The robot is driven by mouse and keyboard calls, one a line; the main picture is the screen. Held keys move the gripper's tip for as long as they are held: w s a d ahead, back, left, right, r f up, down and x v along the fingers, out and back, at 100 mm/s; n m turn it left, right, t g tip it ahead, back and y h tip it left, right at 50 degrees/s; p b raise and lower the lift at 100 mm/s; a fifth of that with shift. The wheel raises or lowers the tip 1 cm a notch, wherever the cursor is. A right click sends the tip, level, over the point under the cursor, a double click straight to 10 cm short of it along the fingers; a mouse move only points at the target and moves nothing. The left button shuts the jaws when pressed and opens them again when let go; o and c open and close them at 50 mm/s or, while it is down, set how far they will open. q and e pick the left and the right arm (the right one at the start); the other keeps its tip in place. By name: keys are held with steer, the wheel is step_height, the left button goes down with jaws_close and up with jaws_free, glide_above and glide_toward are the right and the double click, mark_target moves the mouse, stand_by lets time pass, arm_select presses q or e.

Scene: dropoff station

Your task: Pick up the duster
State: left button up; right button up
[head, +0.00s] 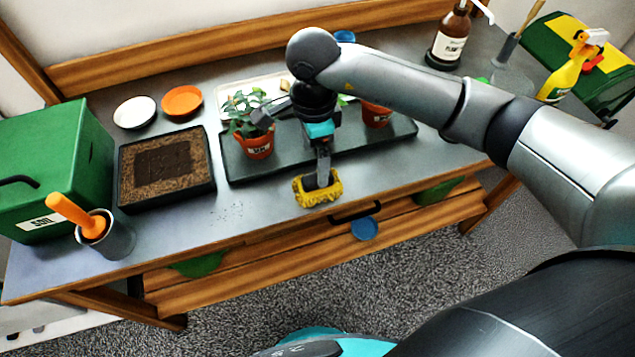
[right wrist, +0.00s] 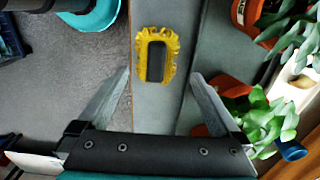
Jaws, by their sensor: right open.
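The duster (head: 303,198) is a yellow, fringed block with a dark middle part, lying on the grey table top near the front edge. In the right wrist view the duster (right wrist: 170,48) lies beyond my finger tips, in line with the gap between them. My right gripper (head: 295,150) is over the table, above and beside the duster, its near finger overlapping the duster in the head view. In the right wrist view its two fingers (right wrist: 160,76) are spread apart with nothing held between them. Whether a finger touches the duster cannot be told. My left gripper is not in view.
A black tray (head: 390,140) with potted plants (head: 256,148) stands just behind the duster. A soil tray (head: 127,195), a green box (head: 75,150) and a grey cup with an orange-handled tool (head: 118,240) are left. A brown bottle (head: 449,42) stands back right.

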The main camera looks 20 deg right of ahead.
mark_target(306, 186)
step_height(306, 186, down, 2)
steer(key=shift+f, duration=0.25)
steer(key=f, duration=0.5)
steer(key=shift+s+d, duration=0.15)
steer(key=shift+s, duration=0.15)
steer(key=c, duration=1.3)
